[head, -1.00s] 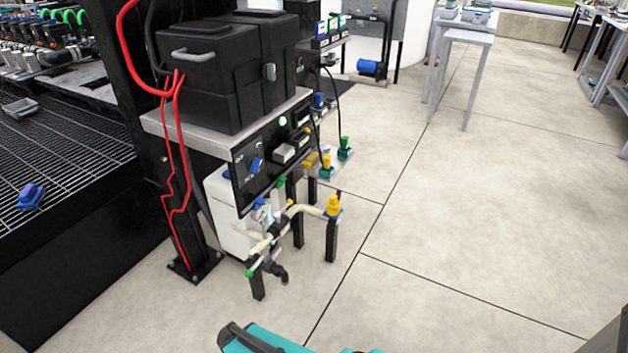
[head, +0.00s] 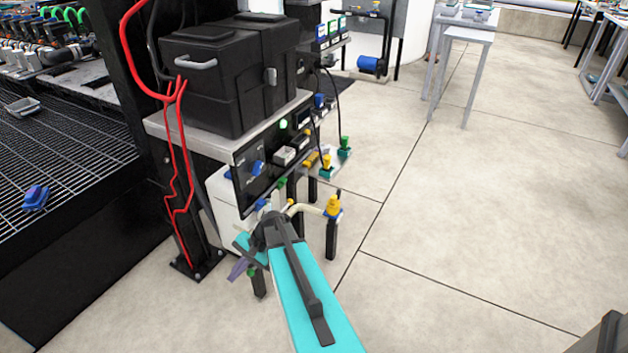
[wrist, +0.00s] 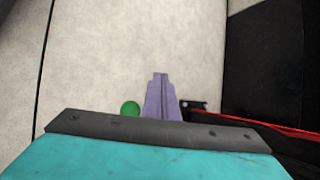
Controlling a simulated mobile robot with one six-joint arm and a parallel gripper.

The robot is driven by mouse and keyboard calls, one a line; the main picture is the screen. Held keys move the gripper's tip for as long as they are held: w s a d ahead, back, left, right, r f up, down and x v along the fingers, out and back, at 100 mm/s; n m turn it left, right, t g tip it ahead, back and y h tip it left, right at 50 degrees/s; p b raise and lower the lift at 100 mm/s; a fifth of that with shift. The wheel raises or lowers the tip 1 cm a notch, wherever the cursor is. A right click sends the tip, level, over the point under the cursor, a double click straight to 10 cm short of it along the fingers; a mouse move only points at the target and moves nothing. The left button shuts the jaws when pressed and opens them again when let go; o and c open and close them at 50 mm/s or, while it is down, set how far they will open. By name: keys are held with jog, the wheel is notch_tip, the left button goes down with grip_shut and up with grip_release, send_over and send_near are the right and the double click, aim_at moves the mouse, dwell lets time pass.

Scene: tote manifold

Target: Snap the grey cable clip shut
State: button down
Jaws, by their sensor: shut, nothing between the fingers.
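I cannot make out the grey cable clip for certain in either view. Red cables (head: 172,130) hang down beside the black post (head: 157,125); a small pale detail shows on the post, too small to identify. My gripper (head: 235,272) has purple fingers, shut and empty, low in front of the pipe stand near the post's foot. My teal arm hides part of the stand. In the wrist view my gripper (wrist: 160,78) points over bare floor, with a red cable (wrist: 265,124) to the right.
A green ball-shaped end (wrist: 130,108) is close left of the fingers. A yellow-topped fitting (head: 333,207) stands right of my arm. Black cases (head: 215,85) sit on the bench above a black control panel (head: 270,160). The floor (head: 450,220) to the right is clear.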

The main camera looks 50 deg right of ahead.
aim_at(302, 172)
jog(key=s+d+r+m+t, duration=0.1)
jog(key=d+r+m+t, duration=0.3)
jog(key=d, duration=0.6)
jog(key=d+r+m+t, duration=0.25)
jog(key=d+m, duration=0.25)
jog(key=d, duration=0.6)
jog(key=s+d+r+m+t, duration=0.15)
jog(key=d+m+t, duration=0.3)
jog(key=d, duration=0.55)
jog(key=s+d+r+m+t+h, duration=0.2)
jog(key=s+d+r+m+t, duration=0.1)
jog(key=d, duration=0.9)
jog(key=s+r+m, duration=0.1)
jog(key=s+m, duration=0.1)
jog(key=s, duration=0.1)
jog(key=shift+s+h, duration=0.2)
jog(key=shift+h, duration=0.1)
jog(key=shift+w+m, duration=0.1)
jog(key=shift+m, duration=0.15)
jog(key=w+a+r+b, duration=0.1)
jog(key=w, duration=0.4)
jog(key=w+a+r+b, duration=0.1)
jog(key=w+r+b, duration=0.1)
jog(key=w, duration=0.3)
jog(key=shift+w+a+r, duration=0.25)
jog(key=shift+r, duration=0.05)
